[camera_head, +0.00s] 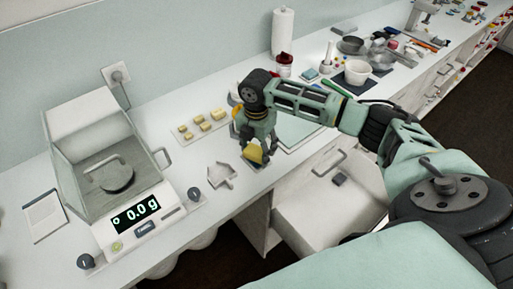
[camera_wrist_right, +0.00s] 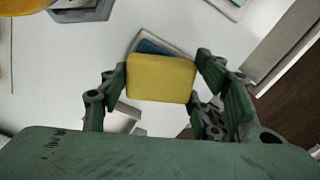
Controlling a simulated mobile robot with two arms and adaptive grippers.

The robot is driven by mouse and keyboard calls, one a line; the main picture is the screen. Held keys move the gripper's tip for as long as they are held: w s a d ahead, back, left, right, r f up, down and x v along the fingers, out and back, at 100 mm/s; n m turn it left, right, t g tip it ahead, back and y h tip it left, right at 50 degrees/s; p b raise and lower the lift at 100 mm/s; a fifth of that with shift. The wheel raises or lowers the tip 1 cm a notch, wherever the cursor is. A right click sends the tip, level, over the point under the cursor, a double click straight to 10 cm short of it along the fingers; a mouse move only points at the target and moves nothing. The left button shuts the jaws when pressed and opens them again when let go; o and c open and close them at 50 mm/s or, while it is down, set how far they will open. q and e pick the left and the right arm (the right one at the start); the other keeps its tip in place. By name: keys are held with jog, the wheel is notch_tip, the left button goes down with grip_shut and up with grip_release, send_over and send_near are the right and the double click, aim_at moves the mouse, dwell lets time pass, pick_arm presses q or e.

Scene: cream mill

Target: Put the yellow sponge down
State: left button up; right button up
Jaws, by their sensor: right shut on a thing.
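The yellow sponge (camera_wrist_right: 161,78) is between the fingers of my right gripper (camera_wrist_right: 165,85), which is shut on it. In the head view the sponge (camera_head: 253,153) shows at the tips of my right gripper (camera_head: 256,148), over the front part of the white counter (camera_head: 220,148). A bluish flat item with a light edge shows partly behind the sponge in the wrist view. I cannot tell whether the sponge touches the counter. My left gripper is not in view.
A scale with a glass shield (camera_head: 138,222) reading 0.0 g stands at left. Several yellow pieces (camera_head: 203,123) lie behind my gripper. A small white tray (camera_head: 221,176) is left of it.

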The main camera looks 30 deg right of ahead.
aim_at(257, 150)
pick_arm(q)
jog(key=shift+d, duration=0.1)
pick_arm(e)
jog(key=shift+f, duration=0.15)
jog(key=o, duration=1.1)
pick_arm(q)
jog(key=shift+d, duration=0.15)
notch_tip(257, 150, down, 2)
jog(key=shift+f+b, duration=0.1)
jog(key=shift+b, duration=1.05)
pick_arm(e)
notch_tip(257, 150, up, 12)
jog(key=shift+r, duration=0.2)
